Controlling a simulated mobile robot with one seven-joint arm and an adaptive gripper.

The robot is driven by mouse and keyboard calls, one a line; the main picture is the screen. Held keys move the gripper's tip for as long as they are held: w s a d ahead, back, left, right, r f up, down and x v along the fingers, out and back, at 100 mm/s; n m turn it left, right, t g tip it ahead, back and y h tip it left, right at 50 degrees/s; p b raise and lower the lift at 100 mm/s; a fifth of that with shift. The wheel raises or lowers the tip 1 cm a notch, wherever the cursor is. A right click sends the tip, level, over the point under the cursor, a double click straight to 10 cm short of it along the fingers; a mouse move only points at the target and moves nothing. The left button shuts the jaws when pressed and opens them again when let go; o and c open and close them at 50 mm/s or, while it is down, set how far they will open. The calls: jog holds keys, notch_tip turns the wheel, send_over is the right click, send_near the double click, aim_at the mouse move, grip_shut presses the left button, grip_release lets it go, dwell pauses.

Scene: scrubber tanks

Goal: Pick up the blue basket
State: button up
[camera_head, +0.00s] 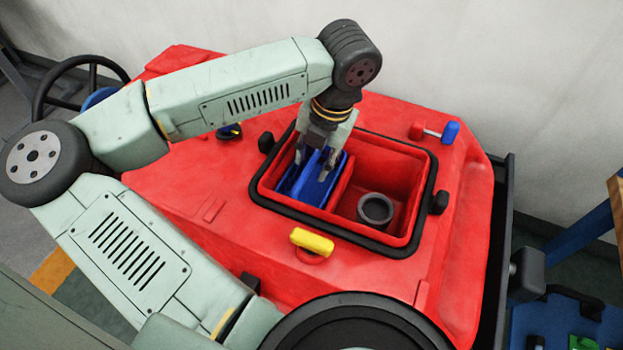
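The blue basket (318,188) sits inside the left compartment of the red tank (420,240), which has a black rim. My gripper (312,169) points down into this compartment, with its fingers at the upper part of the basket. The fingers look apart, with blue showing between and below them. I cannot tell whether they touch or grip the basket. Part of the basket is hidden by the gripper and the compartment wall.
The right compartment holds a dark round port (375,210). A yellow handle (312,240) stands in front of the tank opening, and a red and blue lever (450,132) behind it. A wall (480,60) rises behind the machine. A black steering wheel (45,95) is at left.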

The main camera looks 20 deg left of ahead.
jog(key=shift+c, duration=0.6)
grip_shut()
